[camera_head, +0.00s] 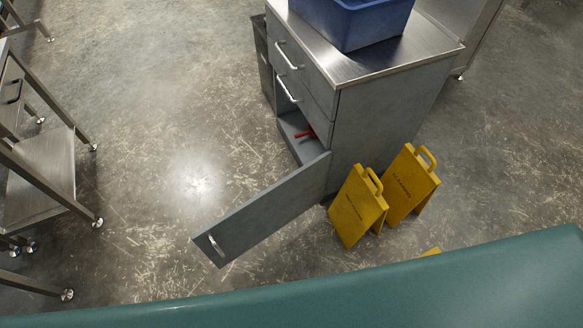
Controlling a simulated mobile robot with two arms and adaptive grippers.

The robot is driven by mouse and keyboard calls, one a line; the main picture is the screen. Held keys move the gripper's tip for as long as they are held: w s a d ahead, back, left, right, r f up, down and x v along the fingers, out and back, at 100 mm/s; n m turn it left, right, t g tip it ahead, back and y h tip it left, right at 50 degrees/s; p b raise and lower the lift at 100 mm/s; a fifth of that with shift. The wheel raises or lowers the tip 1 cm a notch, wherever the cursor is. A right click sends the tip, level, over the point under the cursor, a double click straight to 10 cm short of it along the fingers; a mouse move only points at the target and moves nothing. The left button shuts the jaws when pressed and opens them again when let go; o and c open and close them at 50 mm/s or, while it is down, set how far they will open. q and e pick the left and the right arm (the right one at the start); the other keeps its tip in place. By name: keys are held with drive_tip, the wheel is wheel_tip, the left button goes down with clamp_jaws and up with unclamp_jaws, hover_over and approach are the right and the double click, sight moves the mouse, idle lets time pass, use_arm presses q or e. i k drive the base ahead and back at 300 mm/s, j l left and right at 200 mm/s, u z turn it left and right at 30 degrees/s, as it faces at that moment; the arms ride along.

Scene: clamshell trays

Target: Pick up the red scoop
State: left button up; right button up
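A small red object, which looks like the red scoop (304,133), lies inside the open lower compartment of a grey cabinet (378,112). Only its narrow red part shows; the rest is hidden by the cabinet's side and front. The cabinet door (265,208) stands swung open towards me, with a metal handle at its free end. Neither of my grippers is in view.
A blue bin (352,22) stands on the cabinet's steel top. Yellow floor signs (357,206) stand right of the door. Metal tables (42,175) are at the left. A teal surface (330,300) crosses the bottom. The floor left of the door is clear.

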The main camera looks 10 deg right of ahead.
sight(310, 133)
drive_tip(key=j+u, duration=0.25)
drive_tip(key=u, duration=0.25)
drive_tip(key=i+j+u, duration=0.15)
drive_tip(key=j, duration=0.35)
drive_tip(key=i+j+u, duration=0.2)
drive_tip(key=i+j, duration=0.2)
drive_tip(key=i+j+u, duration=0.15)
drive_tip(key=i+j, duration=0.2)
drive_tip(key=i+j+z, duration=0.2)
drive_tip(key=i, duration=0.3)
drive_tip(key=i+j+z, duration=0.25)
drive_tip(key=i, duration=0.2)
drive_tip(key=i+l+z, duration=0.1)
drive_tip(key=i+z, duration=0.65)
drive_tip(key=z, duration=0.15)
drive_tip(key=i+j+z, duration=0.15)
drive_tip(key=i+z, duration=0.3)
drive_tip(key=i+j+z, duration=0.25)
drive_tip(key=z, duration=0.2)
